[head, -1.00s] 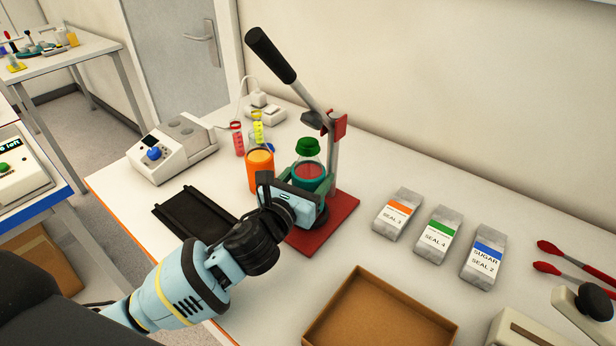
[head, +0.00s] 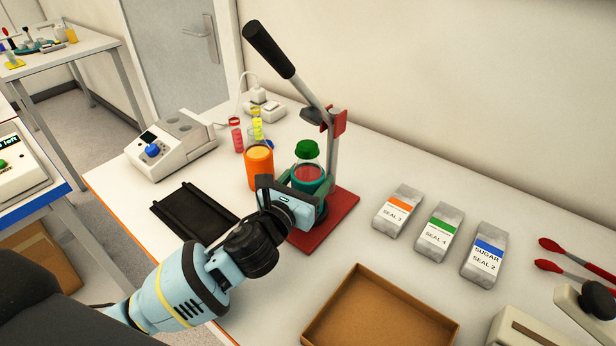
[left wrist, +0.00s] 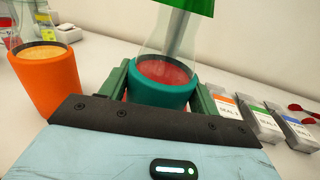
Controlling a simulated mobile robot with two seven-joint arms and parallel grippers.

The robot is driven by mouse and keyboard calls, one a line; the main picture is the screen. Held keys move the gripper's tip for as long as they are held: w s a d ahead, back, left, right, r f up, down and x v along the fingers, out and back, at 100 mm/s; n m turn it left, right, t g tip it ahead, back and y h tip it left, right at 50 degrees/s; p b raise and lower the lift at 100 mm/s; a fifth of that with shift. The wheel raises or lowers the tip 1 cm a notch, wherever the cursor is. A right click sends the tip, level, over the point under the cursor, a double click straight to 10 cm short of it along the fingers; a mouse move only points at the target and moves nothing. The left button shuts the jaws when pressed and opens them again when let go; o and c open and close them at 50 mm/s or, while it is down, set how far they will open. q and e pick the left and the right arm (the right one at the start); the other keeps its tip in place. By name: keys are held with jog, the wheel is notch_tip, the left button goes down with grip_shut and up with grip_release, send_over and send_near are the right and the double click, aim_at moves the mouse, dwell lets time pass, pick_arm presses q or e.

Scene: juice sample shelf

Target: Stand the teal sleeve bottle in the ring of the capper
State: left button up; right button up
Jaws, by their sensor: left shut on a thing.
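The teal sleeve bottle (head: 308,171) has a clear upper part, a green cap and red contents. It stands upright over the red base of the capper (head: 327,215), in front of its post. My left gripper (head: 306,186) is shut on the bottle. In the left wrist view the teal sleeve (left wrist: 160,92) sits between the two green fingers (left wrist: 163,88). The capper's ring is hidden behind my gripper, so I cannot tell whether the bottle's bottom is inside it. My right gripper is not in view.
An orange sleeve bottle (head: 259,168) stands close left of my gripper. The capper's black lever (head: 269,49) rises above. A black rack (head: 194,211), a cardboard tray (head: 381,307) and sachets (head: 437,232) lie around. The table between capper and sachets is clear.

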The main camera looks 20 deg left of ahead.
pick_arm(q)
jog(key=shift+f, duration=0.35)
dwell(1.4)
jog(key=o, duration=1.2)
jog(key=shift+o, duration=0.2)
jog(key=shift+f, duration=0.15)
jog(key=shift+s+a, duration=0.25)
jog(key=shift+s, duration=1.05)
jog(key=shift+s+a, duration=0.2)
jog(key=shift+s, duration=1.05)
jog(key=shift+s+a, duration=0.25)
jog(key=shift+s, duration=1.05)
